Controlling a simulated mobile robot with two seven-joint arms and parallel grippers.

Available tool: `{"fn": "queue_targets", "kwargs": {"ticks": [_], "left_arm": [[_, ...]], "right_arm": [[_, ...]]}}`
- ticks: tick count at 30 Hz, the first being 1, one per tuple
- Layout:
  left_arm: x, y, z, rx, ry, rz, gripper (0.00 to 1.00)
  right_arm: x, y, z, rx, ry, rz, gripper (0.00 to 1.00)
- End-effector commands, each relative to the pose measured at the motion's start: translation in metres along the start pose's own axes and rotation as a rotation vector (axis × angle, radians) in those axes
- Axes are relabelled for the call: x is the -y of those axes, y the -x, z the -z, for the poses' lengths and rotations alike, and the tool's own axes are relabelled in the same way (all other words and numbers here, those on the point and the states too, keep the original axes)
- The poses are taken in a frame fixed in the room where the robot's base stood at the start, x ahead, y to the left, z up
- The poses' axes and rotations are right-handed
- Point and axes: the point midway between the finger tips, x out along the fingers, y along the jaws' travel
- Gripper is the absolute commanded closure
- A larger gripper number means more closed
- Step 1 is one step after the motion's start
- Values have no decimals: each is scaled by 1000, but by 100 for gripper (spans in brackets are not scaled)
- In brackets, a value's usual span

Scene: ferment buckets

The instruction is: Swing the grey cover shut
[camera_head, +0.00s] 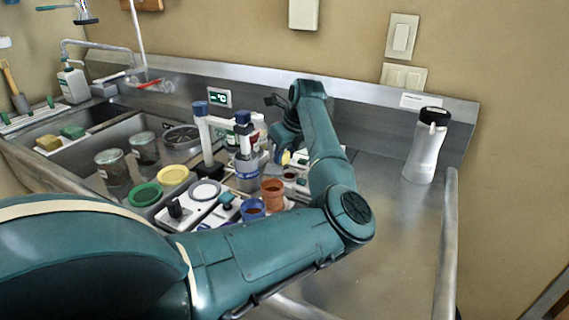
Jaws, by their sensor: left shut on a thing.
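My left arm reaches in from the lower left and bends back over the counter. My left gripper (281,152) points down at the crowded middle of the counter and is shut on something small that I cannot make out. A small yellow patch shows at its fingertips. I cannot pick out the grey cover for certain; my gripper and forearm hide part of that area. A grey bucket (247,174) stands just left of the gripper. My right gripper is not in view.
A brown pot (272,193), a blue cup (252,209), a green dish (145,194) and a yellow dish (174,175) crowd the counter. A white pipe stand (204,136) rises behind. A white bottle (425,148) stands right; the counter (395,245) before it is clear.

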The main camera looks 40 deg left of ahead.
Motion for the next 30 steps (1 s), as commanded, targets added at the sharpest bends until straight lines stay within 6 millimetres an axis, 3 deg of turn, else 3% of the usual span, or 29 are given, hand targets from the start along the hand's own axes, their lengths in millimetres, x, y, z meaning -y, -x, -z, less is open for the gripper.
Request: {"fn": "queue_targets", "kwargs": {"ticks": [9, 30], "left_arm": [[2, -2, 0, 0, 273, -113, 100], [1, 1, -2, -1, 870, -363, 100]], "right_arm": [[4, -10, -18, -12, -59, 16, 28], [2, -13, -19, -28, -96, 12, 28]]}}
